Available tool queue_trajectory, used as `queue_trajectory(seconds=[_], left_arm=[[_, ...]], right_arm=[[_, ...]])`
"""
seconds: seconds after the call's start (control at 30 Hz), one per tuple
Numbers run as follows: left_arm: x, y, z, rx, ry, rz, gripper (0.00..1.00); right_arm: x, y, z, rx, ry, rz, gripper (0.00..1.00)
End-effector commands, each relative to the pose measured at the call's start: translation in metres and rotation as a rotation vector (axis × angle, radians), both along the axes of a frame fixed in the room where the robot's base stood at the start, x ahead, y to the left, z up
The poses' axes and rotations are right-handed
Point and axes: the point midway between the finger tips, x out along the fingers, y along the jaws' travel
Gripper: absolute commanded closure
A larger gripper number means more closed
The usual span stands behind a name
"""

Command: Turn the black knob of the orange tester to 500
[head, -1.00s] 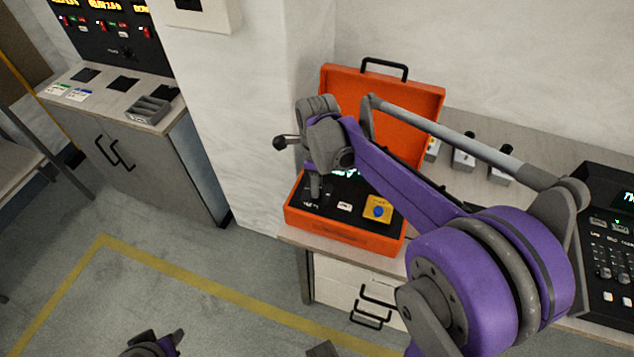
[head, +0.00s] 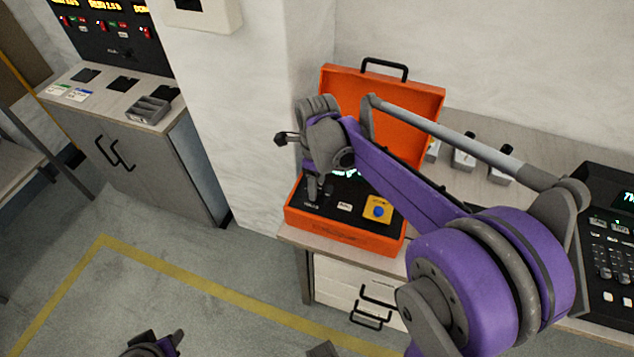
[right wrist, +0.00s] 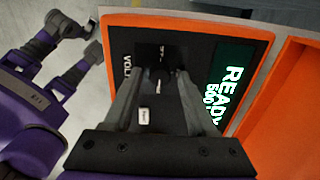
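The orange tester (head: 345,231) is an open case on the bench, with its lid up at the back. Its black panel carries a lit display, which reads READY and 500 in the right wrist view (right wrist: 222,95). My right gripper (head: 320,190) reaches down to the left part of the panel. In the right wrist view its two fingers (right wrist: 166,72) stand on either side of the black knob (right wrist: 160,80) and appear closed on it; the fingers partly hide the knob and its markings. My left gripper (head: 165,345) is low at the bottom edge, partly cut off.
A yellow plate with a blue knob (head: 378,211) is at the panel's right. Small switch boxes (head: 464,160) stand behind my right arm, and a black console (head: 610,245) is at far right. A grey cabinet (head: 150,175) stands left; the floor between is clear.

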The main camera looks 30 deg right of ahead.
Motion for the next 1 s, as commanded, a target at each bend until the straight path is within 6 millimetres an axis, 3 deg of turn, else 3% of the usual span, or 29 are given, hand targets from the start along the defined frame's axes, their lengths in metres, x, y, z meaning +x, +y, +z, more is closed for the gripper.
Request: queue_trajectory(seconds=[0.3, 0.43, 0.8, 1.0], left_arm=[[0.000, 0.000, 0.000, 0.000, 0.000, 0.000, 0.55], [0.000, 0.000, 0.001, 0.000, 0.000, 0.000, 0.55], [0.002, 0.000, 0.008, 0.000, -0.003, 0.000, 0.55], [0.002, 0.000, 0.010, 0.000, -0.004, 0.000, 0.55]], right_arm=[[0.000, 0.000, 0.000, 0.001, 0.001, 0.001, 0.36], [0.000, 0.000, 0.010, 0.000, 0.000, 0.001, 0.36], [0.000, 0.000, 0.081, 0.000, 0.000, 0.000, 0.36], [0.000, 0.000, 0.104, 0.000, 0.000, 0.000, 0.36]])
